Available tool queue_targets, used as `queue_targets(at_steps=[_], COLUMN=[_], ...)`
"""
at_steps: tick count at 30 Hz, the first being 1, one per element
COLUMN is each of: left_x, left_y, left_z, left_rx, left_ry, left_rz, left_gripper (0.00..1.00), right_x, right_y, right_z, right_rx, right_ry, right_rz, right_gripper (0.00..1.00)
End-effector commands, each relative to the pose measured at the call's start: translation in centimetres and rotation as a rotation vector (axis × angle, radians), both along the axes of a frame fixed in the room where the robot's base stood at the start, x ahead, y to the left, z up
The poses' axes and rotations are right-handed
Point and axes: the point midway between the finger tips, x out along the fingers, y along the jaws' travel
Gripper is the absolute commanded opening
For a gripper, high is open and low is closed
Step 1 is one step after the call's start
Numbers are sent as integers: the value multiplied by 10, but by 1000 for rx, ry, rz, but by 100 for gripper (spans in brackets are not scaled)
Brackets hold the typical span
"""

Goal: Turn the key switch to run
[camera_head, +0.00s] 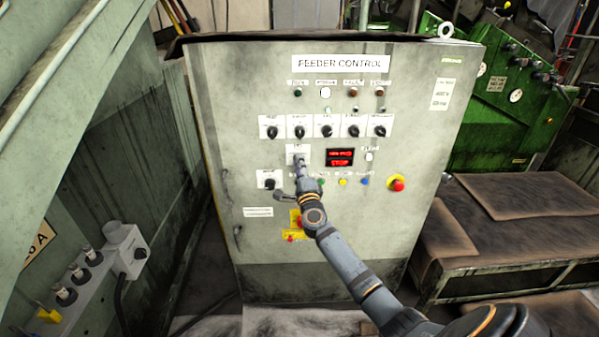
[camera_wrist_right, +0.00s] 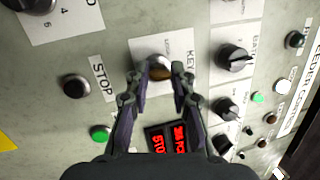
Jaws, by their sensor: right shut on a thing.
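The feeder control cabinet (camera_head: 330,240) fills the middle of the head view. The key switch (camera_head: 293,149) sits on a small white plate left of the red display, mostly covered by my right gripper (camera_head: 299,160). In the right wrist view, the key switch (camera_wrist_right: 159,68) has a brownish-metal centre beside a KEY label. The fingers of my right gripper (camera_wrist_right: 157,80) stand on both sides of it, shut on the key. Whether the key is turned is hard to tell. The red display (camera_head: 340,157) shows STOP in its lower line. My left gripper is not in view.
A row of black rotary knobs (camera_head: 326,131) lies above the key switch. Another knob (camera_head: 269,183) is at lower left. A STOP button (camera_wrist_right: 76,87) and a green button (camera_wrist_right: 100,132) are close to the gripper.

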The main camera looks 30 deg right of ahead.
Motion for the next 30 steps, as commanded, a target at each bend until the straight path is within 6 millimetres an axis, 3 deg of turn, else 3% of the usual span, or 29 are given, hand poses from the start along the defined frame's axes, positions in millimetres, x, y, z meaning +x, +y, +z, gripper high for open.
queue_targets(at_steps=[15, 30], left_x=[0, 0], left_y=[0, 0], left_z=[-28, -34], left_rx=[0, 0], left_ry=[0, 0], left_rz=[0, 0], left_gripper=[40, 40], right_x=[1, 1], right_y=[2, 2], right_z=[-3, -2], right_rx=[374, 525], right_ry=[-228, -319], right_rz=[0, 0], right_gripper=[0, 0])
